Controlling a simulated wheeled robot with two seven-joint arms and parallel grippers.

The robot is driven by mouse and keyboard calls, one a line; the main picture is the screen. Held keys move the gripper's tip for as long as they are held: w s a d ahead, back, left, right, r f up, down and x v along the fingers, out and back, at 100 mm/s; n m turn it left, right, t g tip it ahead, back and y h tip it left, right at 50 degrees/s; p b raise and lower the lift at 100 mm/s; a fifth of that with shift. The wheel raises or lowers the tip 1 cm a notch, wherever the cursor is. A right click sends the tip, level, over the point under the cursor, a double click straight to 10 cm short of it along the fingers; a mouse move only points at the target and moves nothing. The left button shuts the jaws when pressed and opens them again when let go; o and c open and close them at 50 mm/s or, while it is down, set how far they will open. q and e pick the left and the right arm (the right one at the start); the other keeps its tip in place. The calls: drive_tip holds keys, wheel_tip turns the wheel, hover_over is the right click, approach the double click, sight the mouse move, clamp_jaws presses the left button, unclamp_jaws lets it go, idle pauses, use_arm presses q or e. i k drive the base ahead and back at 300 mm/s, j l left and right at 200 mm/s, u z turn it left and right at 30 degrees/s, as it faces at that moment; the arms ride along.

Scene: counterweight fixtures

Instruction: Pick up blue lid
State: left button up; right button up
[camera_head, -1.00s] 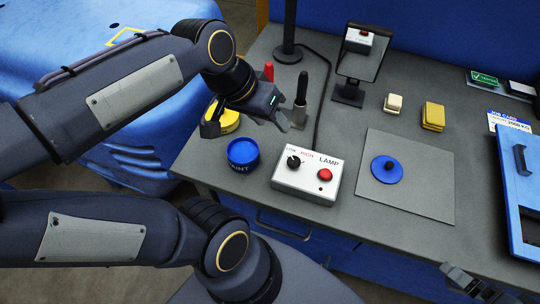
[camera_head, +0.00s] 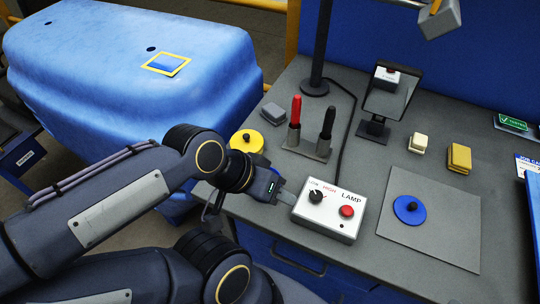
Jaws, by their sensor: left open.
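The blue lid (camera_head: 409,209), a flat disc with a dark round knob, lies on a grey square mat (camera_head: 440,238) on the right half of the bench. My left gripper (camera_head: 284,196) is open, near the bench's front edge, at the left side of the white lamp box (camera_head: 329,212). It is well to the left of the lid, with the lamp box between them. The blue paint pot is hidden, apparently behind my left arm. My right gripper is out of view.
Behind the lamp box stand a red marker (camera_head: 296,110) and a black marker (camera_head: 328,122) in a holder. A yellow lid (camera_head: 246,141) is at the left edge. A mirror stand (camera_head: 388,95), a cream block (camera_head: 418,143) and yellow blocks (camera_head: 459,158) stand behind the mat.

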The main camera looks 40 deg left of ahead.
sight(410, 210)
drive_tip(key=j+u, duration=0.3)
drive_tip(key=u, duration=0.15)
drive_tip(key=k+j+u, duration=0.1)
drive_tip(key=j+u, duration=0.2)
drive_tip(key=u, duration=0.2)
drive_tip(key=z, duration=1.5)
drive_tip(key=k+j+u, duration=0.1)
drive_tip(key=j+u, duration=0.15)
drive_tip(key=u, duration=0.25)
drive_tip(key=j+u, duration=0.2)
drive_tip(key=u, duration=0.3)
